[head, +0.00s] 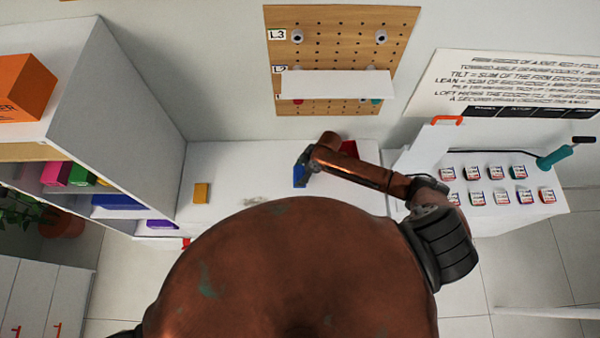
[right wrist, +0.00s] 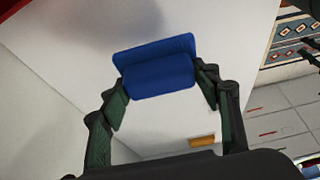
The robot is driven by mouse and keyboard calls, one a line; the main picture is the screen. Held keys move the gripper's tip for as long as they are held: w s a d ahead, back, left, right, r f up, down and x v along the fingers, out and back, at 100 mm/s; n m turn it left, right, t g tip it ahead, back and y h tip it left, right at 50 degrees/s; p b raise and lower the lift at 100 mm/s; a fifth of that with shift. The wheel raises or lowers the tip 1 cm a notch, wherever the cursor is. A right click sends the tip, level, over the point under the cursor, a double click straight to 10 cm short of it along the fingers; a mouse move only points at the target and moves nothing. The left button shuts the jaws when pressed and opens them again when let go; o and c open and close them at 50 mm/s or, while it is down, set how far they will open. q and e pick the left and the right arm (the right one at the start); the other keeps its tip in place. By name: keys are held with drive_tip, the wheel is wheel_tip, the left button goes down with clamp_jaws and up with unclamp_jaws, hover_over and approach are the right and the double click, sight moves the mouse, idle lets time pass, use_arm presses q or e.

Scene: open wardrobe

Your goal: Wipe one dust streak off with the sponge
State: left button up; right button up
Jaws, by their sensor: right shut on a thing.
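My right gripper (head: 305,163) is over the white tabletop (head: 232,165), near the wall. It is shut on a blue sponge (head: 298,176), a block with two layers. In the right wrist view the sponge (right wrist: 158,75) sits between the fingertips of the gripper (right wrist: 162,78), close to a white surface. I cannot tell whether it touches that surface. A faint greyish mark (head: 256,200) shows on the tabletop by my body's edge; I cannot tell if it is a dust streak. My left gripper is not in view.
A small yellow block (head: 201,193) lies on the left of the tabletop. A grey-white cabinet (head: 120,110) stands at the left. A pegboard (head: 335,40) with a white shelf (head: 335,84) hangs above. A red item (head: 349,148) lies behind my right arm.

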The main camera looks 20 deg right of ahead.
wheel_tip(320, 180, up, 2)
drive_tip(key=shift+w+p, duration=0.1)
drive_tip(key=shift+p, duration=0.6)
drive_tip(key=shift+r+p, duration=1.2)
drive_tip(key=shift+r, duration=0.05)
